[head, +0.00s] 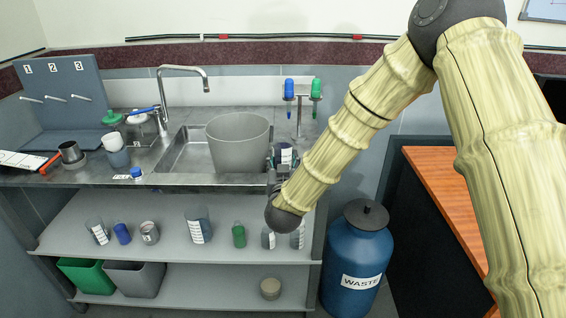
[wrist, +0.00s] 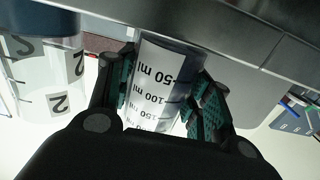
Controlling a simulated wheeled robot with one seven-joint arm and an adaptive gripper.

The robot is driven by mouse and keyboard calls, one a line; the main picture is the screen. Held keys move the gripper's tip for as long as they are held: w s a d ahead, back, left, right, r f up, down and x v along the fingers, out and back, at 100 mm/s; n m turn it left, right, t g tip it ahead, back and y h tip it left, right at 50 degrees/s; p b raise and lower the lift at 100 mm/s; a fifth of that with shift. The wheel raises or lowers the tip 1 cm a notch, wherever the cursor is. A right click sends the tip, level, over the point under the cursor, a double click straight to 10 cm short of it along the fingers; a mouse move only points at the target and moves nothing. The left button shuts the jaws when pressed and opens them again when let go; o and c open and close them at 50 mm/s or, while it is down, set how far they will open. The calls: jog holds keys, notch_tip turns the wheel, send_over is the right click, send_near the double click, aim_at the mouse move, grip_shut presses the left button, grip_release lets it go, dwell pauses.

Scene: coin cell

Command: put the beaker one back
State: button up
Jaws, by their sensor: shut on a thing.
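My gripper (head: 276,164) is shut on a clear beaker (wrist: 160,84) with a white scale reading 50, 100 and 150 ml. The wrist view looks upside down. In the head view the held beaker (head: 286,153) shows partly behind the fingers, at the right end of the counter beside the sink. I cannot tell whether it touches the counter. The numbered peg board (head: 62,82), marked 1, 2 and 3, stands at the back left with no beaker on its pegs. Another clear vessel marked 2 (wrist: 42,75) is close beside my gripper in the wrist view.
A grey bin (head: 238,142) stands in the sink (head: 184,157) below the faucet (head: 188,72). A two-armed stand (head: 299,105) holds blue and green bottles. Several vessels line the shelf (head: 82,240). A blue waste drum (head: 357,262) is on the floor.

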jog(key=shift+f, duration=0.15)
jog(key=shift+f, duration=0.15)
jog(key=o, duration=1.1)
jog(key=shift+c, duration=0.2)
